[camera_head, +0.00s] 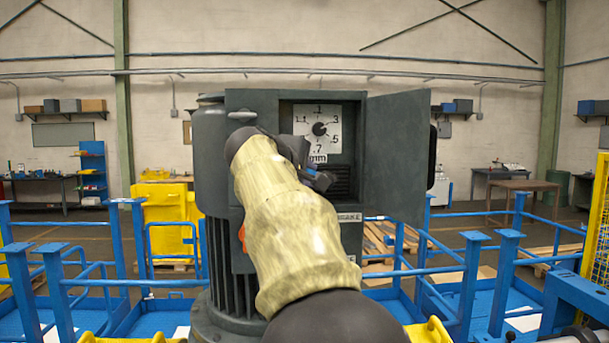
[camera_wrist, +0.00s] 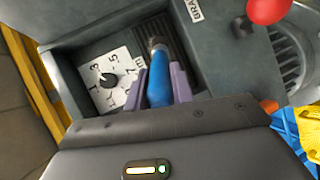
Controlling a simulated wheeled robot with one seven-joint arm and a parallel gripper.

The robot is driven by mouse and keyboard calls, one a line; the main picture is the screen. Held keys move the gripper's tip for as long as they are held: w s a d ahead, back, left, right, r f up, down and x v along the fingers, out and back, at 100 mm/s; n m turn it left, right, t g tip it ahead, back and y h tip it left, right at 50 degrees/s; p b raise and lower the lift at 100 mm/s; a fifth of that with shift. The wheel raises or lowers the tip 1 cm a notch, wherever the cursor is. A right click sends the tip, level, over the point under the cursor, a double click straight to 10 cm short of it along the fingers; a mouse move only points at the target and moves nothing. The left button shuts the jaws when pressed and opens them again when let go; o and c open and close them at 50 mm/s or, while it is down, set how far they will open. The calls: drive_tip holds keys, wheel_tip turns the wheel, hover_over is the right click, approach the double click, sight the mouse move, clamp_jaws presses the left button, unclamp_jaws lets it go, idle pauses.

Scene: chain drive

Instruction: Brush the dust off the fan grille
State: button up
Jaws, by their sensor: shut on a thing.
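My gripper (camera_wrist: 160,86) is shut on a blue-handled brush (camera_wrist: 160,78), with one finger on each side of the handle. The brush's dark head (camera_wrist: 157,44) points into the open box of the grey machine, over or close to the dark slatted fan grille (camera_wrist: 176,36). I cannot tell whether the bristles touch it. In the head view the grille (camera_head: 341,182) shows below the dial, partly hidden by my gripper (camera_head: 318,178). Dust on the slats is too small to make out.
A white dial plate (camera_head: 318,128) with a black knob sits beside the grille. The box door (camera_head: 396,150) stands open at right. A red ball knob (camera_wrist: 268,8) and an orange part (camera_wrist: 268,105) are near my gripper. Blue railings (camera_head: 470,265) surround the machine.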

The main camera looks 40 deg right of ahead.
drive_tip(key=shift+s+d, duration=0.4)
drive_tip(key=shift+d, duration=0.35)
drive_tip(key=shift+s+d, duration=0.4)
drive_tip(key=shift+d, duration=0.3)
drive_tip(key=shift+s+a, duration=0.1)
drive_tip(key=shift+a, duration=0.05)
drive_tip(key=shift+w+a, duration=0.75)
drive_tip(key=shift+a, duration=0.15)
drive_tip(key=shift+w+a, duration=0.35)
drive_tip(key=shift+a, duration=0.3)
drive_tip(key=w+a, duration=0.2)
drive_tip(key=a, duration=0.1)
drive_tip(key=shift+s, duration=0.1)
